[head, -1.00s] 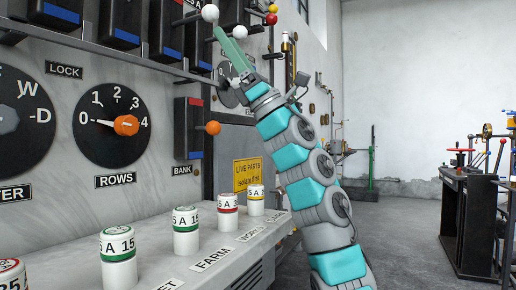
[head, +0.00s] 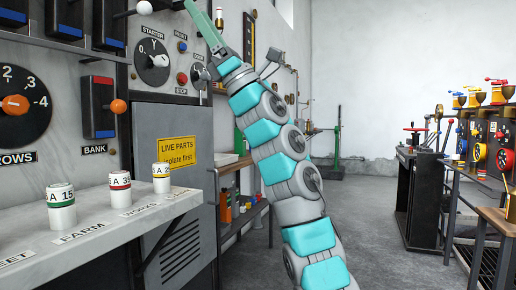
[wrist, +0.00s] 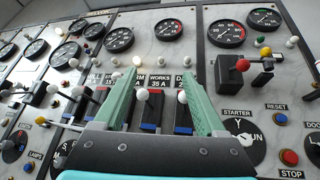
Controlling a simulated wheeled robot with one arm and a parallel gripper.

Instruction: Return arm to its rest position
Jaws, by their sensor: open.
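My arm (head: 280,165) is raised in the middle of the head view, bent up and to the left toward the switch panel. My gripper (head: 208,22) is at its upper end, with green fingers pointing up and left. In the wrist view my gripper (wrist: 160,95) shows two green fingers spread apart with nothing held between them. Beyond the fingers are white-knobbed switches (wrist: 182,97) under labels such as WORKS. I cannot tell the exact gap between the fingertips and the panel.
A marble shelf (head: 95,245) with several banded cylinders (head: 119,195) runs along the left. A grey cabinet (head: 165,130) bears a yellow LIVE PARTS sign (head: 178,152). A dark bench (head: 420,195) with levers stands at right. Grey floor (head: 370,230) between is clear.

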